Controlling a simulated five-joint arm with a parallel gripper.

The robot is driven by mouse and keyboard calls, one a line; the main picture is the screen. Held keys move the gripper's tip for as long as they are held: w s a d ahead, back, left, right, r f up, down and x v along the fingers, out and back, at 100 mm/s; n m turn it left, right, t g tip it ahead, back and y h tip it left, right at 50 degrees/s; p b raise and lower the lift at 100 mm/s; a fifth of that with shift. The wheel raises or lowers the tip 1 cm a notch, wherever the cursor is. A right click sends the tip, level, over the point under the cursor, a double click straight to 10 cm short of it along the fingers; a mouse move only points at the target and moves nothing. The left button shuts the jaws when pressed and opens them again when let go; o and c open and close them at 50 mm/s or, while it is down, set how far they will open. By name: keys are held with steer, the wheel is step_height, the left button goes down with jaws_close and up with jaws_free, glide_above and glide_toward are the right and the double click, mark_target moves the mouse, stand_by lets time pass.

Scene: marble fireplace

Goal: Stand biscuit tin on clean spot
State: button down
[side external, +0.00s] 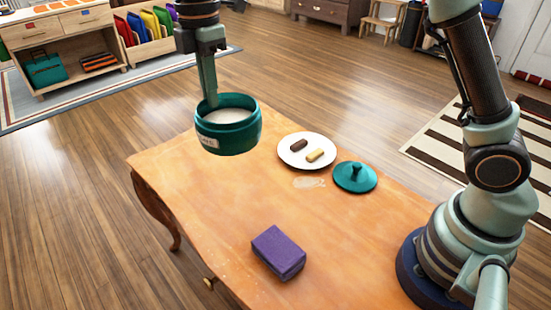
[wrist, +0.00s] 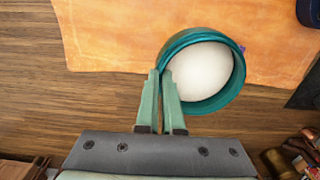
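The biscuit tin (side external: 228,138) is a round, open teal tin with a pale label and a white inside. It is held upright above the far left part of the wooden table (side external: 190,190). My gripper (side external: 211,103) is shut on its wall at the rim, on the left side in the wrist view (wrist: 159,75). The tin's white inside also shows in the wrist view (wrist: 200,70). A teal lid with a knob (side external: 355,178) lies on the table. A whitish smear (side external: 309,183) marks the wood between lid and plate. The tabletop directly behind the tin is hidden.
A white plate (side external: 285,156) with a dark and a pale biscuit stands near the far edge. A purple sponge-like block (side external: 279,252) lies near the front edge. The table's left and middle are free of objects, with small pale specks near the front left edge.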

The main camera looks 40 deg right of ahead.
step_height(320, 180, down, 20)
steer(key=shift+w+a, duration=0.1)
stand_by(0.5)
steer(key=c, duration=1.1)
jaws_free()
steer(key=shift+f, duration=0.15)
steer(key=shift+o, duration=0.2)
